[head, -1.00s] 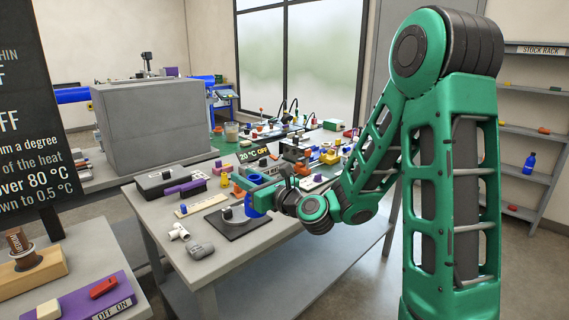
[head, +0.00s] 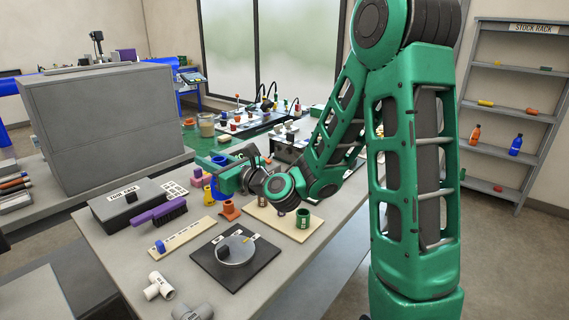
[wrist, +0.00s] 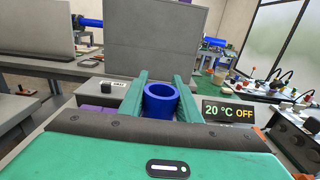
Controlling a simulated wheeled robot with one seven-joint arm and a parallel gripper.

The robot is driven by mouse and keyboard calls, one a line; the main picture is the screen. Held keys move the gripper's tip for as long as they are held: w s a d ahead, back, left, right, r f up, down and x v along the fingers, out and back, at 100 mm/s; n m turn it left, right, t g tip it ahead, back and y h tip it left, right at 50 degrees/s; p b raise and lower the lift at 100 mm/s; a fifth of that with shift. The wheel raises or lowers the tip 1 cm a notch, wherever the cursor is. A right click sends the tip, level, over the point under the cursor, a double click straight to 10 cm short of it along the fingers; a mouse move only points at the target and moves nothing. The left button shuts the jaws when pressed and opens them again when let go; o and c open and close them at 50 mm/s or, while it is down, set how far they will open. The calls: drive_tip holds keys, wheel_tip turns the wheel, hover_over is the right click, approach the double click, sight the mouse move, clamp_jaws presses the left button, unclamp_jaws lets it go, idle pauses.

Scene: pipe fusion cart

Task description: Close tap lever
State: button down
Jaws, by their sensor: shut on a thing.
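My gripper (wrist: 160,90) is shut on a blue ring-shaped pipe piece (wrist: 161,103), which sits between the two green fingers with its open end up. In the head view my gripper (head: 217,172) is over the table's left middle, behind the black plate with a grey disc (head: 237,249). The blue piece (head: 218,191) shows there below the fingers, partly hidden; I cannot tell whether it touches the table.
A grey box (head: 110,122) is behind left. A display (wrist: 228,112) reads 20 °C OFF.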

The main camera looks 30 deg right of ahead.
drive_tip(key=shift+w+d+f, duration=0.65)
drive_tip(key=shift+w+f, duration=1.15)
drive_tip(key=shift+w, duration=0.1)
drive_tip(key=shift+w+d+f, duration=0.7)
drive_tip(key=shift+w+f, duration=1.15)
drive_tip(key=shift+w, duration=0.1)
drive_tip(key=shift+w+d+f, duration=0.65)
drive_tip(key=shift+w+f, duration=1.15)
drive_tip(key=shift+w, duration=0.1)
drive_tip(key=shift+f, duration=0.1)
drive_tip(key=c, duration=1.3)
unclamp_jaws()
